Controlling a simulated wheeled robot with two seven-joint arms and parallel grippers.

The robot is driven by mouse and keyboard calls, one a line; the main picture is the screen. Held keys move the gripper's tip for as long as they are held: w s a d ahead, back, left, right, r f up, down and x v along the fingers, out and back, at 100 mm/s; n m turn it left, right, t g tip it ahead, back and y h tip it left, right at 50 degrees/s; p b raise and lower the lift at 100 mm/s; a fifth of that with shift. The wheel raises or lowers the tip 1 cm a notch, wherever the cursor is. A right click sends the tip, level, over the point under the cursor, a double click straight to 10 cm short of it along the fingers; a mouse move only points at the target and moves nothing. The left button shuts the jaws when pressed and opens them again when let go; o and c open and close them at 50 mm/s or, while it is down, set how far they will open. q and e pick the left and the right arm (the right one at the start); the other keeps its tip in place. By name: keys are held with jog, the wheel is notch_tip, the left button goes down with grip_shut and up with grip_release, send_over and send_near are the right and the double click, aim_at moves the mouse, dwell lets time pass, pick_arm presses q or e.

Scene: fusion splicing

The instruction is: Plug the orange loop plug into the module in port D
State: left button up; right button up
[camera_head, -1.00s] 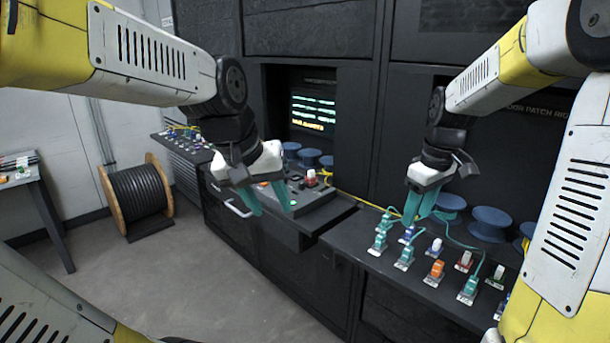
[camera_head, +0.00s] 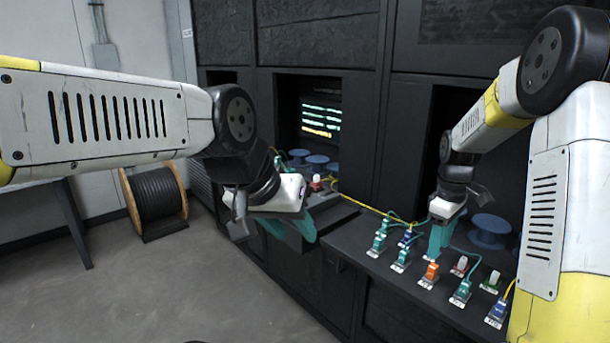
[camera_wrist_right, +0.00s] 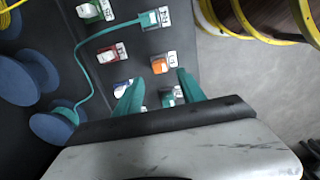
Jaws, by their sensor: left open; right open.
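The orange plug (camera_head: 430,275) stands upright on the right-hand shelf; it also shows in the right wrist view (camera_wrist_right: 159,66) beside a white label. My right gripper (camera_head: 437,245) is open and empty just behind it, with its teal fingers pointing down at the shelf. In the right wrist view the orange plug lies just beyond the open fingertips (camera_wrist_right: 158,84), between their lines and not touched. My left gripper (camera_head: 289,230) is open and empty, in front of the middle console, which it partly hides. The port letters are too small to read, so I cannot tell which module is port D.
Teal plugs (camera_head: 461,292), a blue plug (camera_head: 497,311) and red (camera_head: 459,266) and green modules (camera_head: 491,281) stand around the orange plug. A teal cable (camera_wrist_right: 79,62) runs close by. Blue spools (camera_head: 489,230) stand behind. A cable reel (camera_head: 155,200) stands on the floor left.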

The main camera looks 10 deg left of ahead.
aim_at(434, 266)
notch_tip(434, 266, down, 8)
jog(key=shift+f, duration=0.1)
dwell(0.4)
jog(key=shift+c, duration=0.5)
dwell(0.5)
grip_shut()
dwell(1.1)
jog(key=shift+r, duration=0.2)
jog(key=shift+r, duration=2.9)
